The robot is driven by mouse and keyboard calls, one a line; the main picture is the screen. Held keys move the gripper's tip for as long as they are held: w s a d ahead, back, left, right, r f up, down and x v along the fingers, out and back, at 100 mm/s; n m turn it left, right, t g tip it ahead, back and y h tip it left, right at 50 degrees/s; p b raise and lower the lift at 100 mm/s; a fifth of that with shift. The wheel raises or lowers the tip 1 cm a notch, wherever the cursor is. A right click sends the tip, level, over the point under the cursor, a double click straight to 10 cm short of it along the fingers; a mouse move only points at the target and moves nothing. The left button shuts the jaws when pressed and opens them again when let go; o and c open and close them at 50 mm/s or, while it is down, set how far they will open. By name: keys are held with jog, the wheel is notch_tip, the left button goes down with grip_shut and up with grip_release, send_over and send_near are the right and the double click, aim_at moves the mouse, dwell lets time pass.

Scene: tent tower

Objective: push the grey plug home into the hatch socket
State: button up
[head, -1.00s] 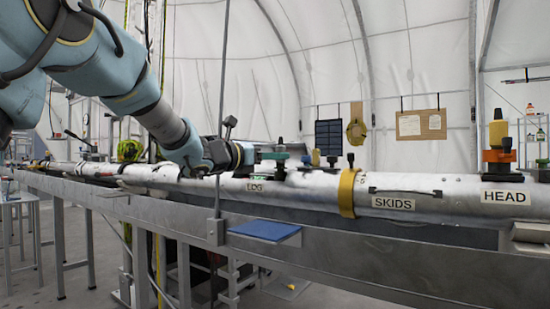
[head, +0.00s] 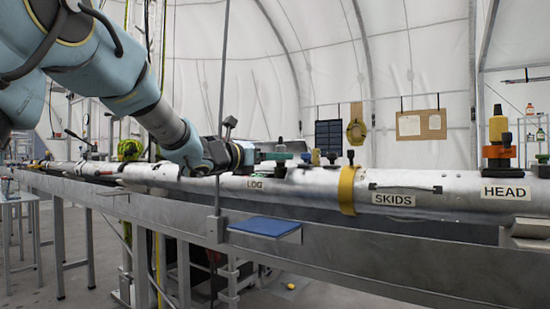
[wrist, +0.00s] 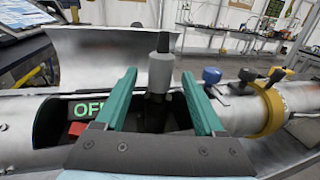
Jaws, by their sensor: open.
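In the wrist view the grey plug (wrist: 160,70) stands roughly upright, with a darker cap on top and a black lower part. It is between the two green fingers of my gripper (wrist: 159,76), which are open with a gap on each side of it. The plug's lower end and the socket are hidden by my gripper. In the head view my gripper (head: 278,157) is over the tube near the "LOG" label; the plug is too small to make out.
A raised curved cover (wrist: 110,62) stands behind the opening. To the right are a yellow clamp ring (head: 347,190) and blue and black knobs (wrist: 212,76) on the tube. A blue pad (head: 264,227) sits on a shelf in front. The air above the tube is clear.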

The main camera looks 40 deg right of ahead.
jog(key=a, duration=1)
jog(key=shift+a+b, duration=0.4)
